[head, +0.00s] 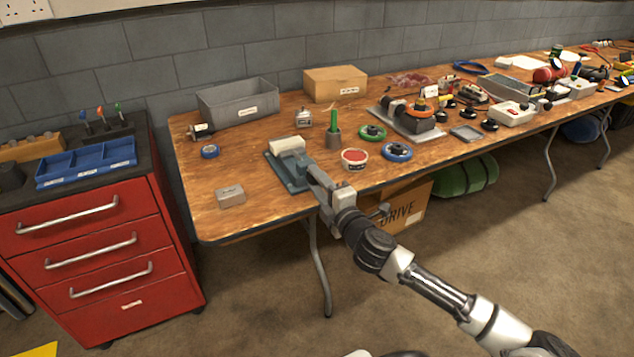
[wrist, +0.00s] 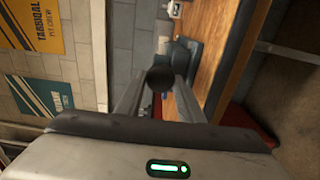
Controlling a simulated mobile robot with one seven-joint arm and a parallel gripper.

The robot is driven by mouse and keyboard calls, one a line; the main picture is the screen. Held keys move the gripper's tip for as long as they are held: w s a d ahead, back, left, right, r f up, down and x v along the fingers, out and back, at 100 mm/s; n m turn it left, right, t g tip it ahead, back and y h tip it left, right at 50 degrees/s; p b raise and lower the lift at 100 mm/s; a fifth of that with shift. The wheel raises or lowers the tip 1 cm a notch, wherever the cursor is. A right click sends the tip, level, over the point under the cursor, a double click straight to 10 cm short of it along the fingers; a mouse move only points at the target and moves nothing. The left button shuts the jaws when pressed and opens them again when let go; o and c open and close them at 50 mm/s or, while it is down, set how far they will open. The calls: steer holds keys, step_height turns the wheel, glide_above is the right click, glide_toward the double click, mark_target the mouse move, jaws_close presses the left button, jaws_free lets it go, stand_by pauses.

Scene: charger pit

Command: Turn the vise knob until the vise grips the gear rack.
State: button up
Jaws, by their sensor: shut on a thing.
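The blue-grey vise (head: 280,171) sits near the front edge of the wooden table, left of centre in the head view. A pale block (head: 287,145) lies at its far end; I cannot tell whether it is the gear rack or touches both jaws. The vise also shows beyond my fingers in the wrist view (wrist: 190,47). The dark round vise knob (wrist: 160,78) is between my two fingertips. My gripper (head: 322,188) is shut on the knob at the table's front edge. In the head view, my gripper hides the knob.
A red and white round tin (head: 355,159) stands just right of the vise, with a green wheel (head: 372,132) and a blue wheel (head: 397,152) beyond. A small grey box (head: 230,196) lies left. A cardboard box (head: 408,208) is under the table.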

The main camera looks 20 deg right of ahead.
steer(key=shift+a+m, duration=0.1)
steer(key=shift+m, duration=0.5)
steer(key=o, duration=1)
steer(key=shift+s, duration=0.55)
steer(key=s+p, duration=0.4)
steer(key=s, duration=1.2)
steer(key=shift+s+d, duration=0.15)
steer(key=shift+d, duration=0.2)
steer(key=shift+o, duration=0.3)
